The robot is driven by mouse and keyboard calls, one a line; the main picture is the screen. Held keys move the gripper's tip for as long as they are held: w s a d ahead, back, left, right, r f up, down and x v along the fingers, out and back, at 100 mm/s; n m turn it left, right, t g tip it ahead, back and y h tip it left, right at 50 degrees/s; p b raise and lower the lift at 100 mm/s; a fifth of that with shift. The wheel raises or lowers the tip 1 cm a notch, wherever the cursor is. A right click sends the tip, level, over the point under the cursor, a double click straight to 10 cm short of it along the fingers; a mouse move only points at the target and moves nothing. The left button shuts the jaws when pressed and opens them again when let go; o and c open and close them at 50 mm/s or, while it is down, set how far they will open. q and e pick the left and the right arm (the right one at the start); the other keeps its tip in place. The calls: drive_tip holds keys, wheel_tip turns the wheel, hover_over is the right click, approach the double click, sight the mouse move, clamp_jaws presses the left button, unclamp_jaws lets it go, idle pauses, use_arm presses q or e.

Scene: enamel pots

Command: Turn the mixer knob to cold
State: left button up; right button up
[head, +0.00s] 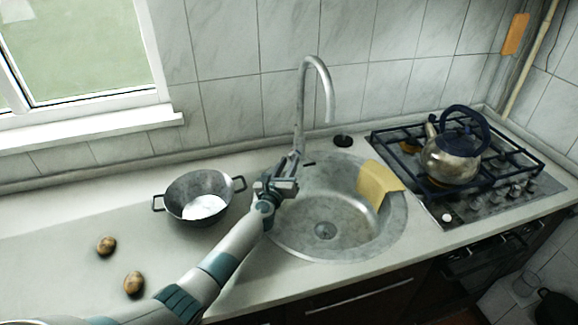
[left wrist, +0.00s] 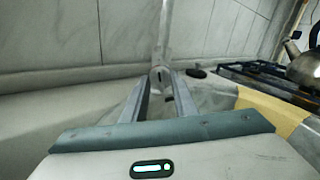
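The mixer is a tall grey curved tap (head: 300,100) behind the sink; its lower body (left wrist: 161,76) shows in the left wrist view. A small dark lever-like part (head: 309,163) sticks out to the right near its base, probably the knob; its exact setting is too small to tell. My left gripper (head: 290,168) is at the mixer's base. In the left wrist view its two fingers (left wrist: 162,88) are apart, with the mixer's lower body seen between their tips; I cannot tell whether they touch it. My right gripper is not in view.
The round metal sink (head: 335,243) has a yellow cloth (head: 378,184) over its right rim. A black plug (head: 343,141) lies behind it. A pot (head: 200,205) and two potatoes (head: 106,245) sit left on the counter. A kettle (head: 450,158) stands on the hob (head: 480,200) at right.

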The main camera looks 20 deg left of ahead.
use_arm(q)
drive_tip(key=shift+w, duration=0.45)
clamp_jaws()
drive_tip(key=shift+m, duration=0.4)
drive_tip(key=m, duration=0.4)
drive_tip(key=shift+d+p, duration=0.2)
drive_tip(key=shift+p, duration=0.1)
drive_tip(key=m, duration=0.6)
drive_tip(key=shift+d, duration=0.2)
drive_tip(key=shift+f, duration=0.1)
